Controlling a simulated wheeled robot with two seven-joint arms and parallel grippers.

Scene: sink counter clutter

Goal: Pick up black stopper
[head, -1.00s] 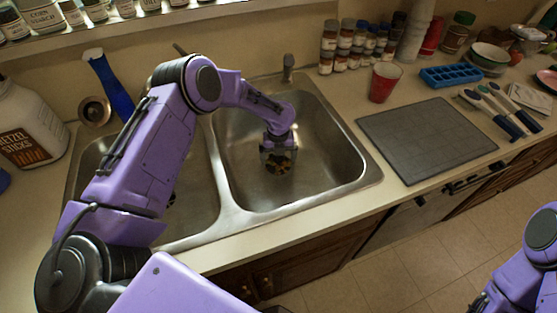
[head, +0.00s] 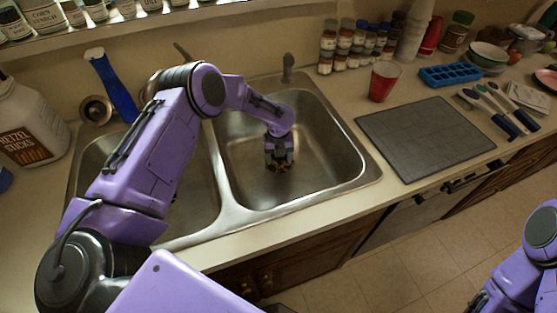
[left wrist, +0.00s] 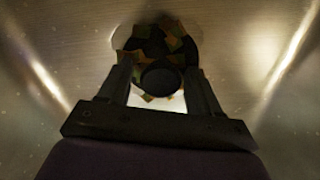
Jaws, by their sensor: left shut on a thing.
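The black stopper (left wrist: 160,78) shows as a dark round shape between my left gripper's fingers in the left wrist view. Brown, orange and green patches (left wrist: 174,42) lie around and behind it over the dark drain area. My left gripper (head: 278,164) points down into the right basin of the steel sink (head: 330,165), low near its floor. It is shut on the black stopper. In the head view the gripper hides the stopper, and only small yellowish bits show below the fingers. My right arm shows at the lower right, with its gripper out of the picture.
A divider (head: 222,175) separates the two basins. A dark grey mat (head: 425,138), a red cup (head: 383,82) and a blue ice tray (head: 450,75) are to the right.

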